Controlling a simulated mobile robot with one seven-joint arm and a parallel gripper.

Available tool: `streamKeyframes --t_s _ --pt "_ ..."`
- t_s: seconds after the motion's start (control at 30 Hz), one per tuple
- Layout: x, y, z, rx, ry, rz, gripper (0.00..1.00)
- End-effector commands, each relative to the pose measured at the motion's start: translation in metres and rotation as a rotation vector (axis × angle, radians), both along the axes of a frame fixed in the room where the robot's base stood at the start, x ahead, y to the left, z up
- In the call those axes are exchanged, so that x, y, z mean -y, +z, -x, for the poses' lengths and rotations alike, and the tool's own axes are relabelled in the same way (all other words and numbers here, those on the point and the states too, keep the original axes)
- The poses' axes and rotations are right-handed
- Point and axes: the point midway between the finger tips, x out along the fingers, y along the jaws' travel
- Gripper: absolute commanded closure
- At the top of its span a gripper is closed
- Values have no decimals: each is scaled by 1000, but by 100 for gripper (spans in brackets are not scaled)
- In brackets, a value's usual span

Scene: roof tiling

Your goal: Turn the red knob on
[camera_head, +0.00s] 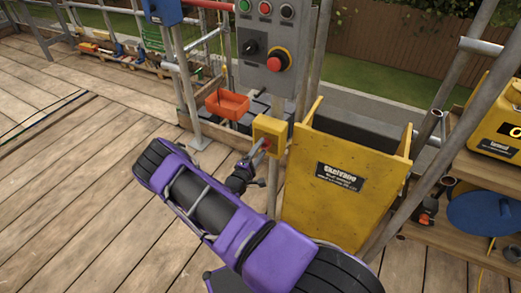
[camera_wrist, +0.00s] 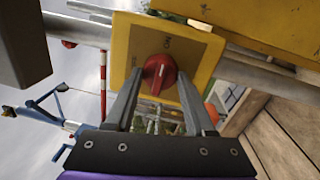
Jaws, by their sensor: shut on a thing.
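The red knob (camera_wrist: 160,72) sits on the face of a small yellow box (camera_wrist: 120,50) in the wrist view. It carries a pale pointer mark, and small lettering shows on the plate beside it. My gripper (camera_wrist: 162,80) has one finger on each side of the knob and is shut on it. In the head view the yellow box (camera_head: 268,128) is fixed to a metal post below a grey panel. My gripper (camera_head: 262,149) reaches its front face there, and the knob is mostly hidden by the fingers.
A grey control panel (camera_head: 262,85) above has a black switch and a red button on a yellow ring. A yellow chute (camera_head: 325,200) stands close on the right. Scaffold poles surround the area; the wooden deck (camera_head: 70,180) is clear at left.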

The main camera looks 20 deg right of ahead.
Motion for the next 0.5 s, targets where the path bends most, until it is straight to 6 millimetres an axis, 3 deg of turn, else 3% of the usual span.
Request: streamKeyframes --t_s 0.03,0.07,0.2,0.5 --pt "-1 -1 0 1 2 -2 100" --pt "-1 -1 0 1 2 -2 44" --pt "-1 0 0 1 1 -2 19" --pt "-1 0 0 0 0 0 16"
